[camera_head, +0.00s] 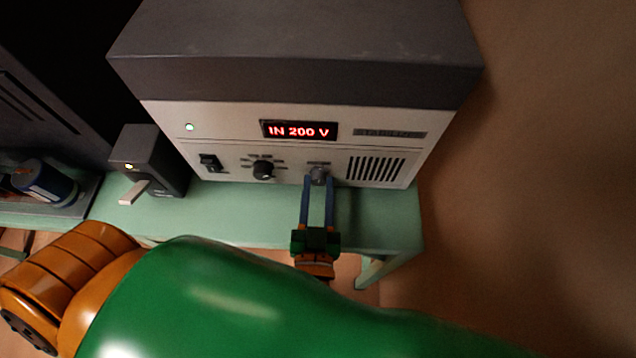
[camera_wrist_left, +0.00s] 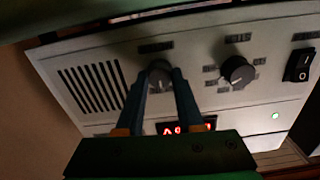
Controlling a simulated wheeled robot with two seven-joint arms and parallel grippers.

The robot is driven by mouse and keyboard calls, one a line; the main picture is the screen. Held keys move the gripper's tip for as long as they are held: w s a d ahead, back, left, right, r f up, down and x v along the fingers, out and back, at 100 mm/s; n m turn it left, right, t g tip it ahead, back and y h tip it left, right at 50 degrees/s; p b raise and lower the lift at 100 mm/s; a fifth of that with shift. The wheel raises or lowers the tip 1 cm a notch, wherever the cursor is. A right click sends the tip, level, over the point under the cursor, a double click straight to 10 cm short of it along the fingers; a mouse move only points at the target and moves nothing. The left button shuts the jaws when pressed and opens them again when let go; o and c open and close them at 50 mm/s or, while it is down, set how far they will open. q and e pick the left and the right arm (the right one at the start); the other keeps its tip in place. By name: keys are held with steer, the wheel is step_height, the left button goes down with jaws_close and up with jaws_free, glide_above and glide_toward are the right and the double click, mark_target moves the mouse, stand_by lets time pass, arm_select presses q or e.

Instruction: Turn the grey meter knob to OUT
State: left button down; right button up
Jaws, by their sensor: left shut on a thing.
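The grey meter knob (camera_head: 318,175) sits on the front panel of the stabilizer (camera_head: 230,135), left of its vent slots. My left gripper (camera_head: 317,184) is shut on this knob, one blue finger on each side. The left wrist view shows the knob (camera_wrist_left: 159,74) between the fingertips (camera_wrist_left: 160,78), seen upside down. The display (camera_head: 298,131) reads "IN 200 V" in red. The labels by the grey knob are too small to read. My right gripper is not in view.
A black selector knob (camera_head: 263,170) and a black rocker switch (camera_head: 210,162) sit left of the grey knob. A small dark box (camera_head: 148,158) with a light stands at the left on the green table (camera_head: 385,222). Bare tabletop lies before the panel.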

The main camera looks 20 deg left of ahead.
arm_select(q)
steer(key=shift+n+p, duration=0.35)
steer(key=shift+n, duration=1.95)
steer(key=c, duration=0.5)
jaws_free()
steer(key=shift+c, duration=0.2)
steer(key=b+v, duration=0.1)
steer(key=v, duration=0.5)
steer(key=shift+s+f, duration=0.1)
steer(key=shift+f, duration=0.05)
steer(key=shift+s+d, duration=0.15)
steer(key=shift+s, duration=0.3)
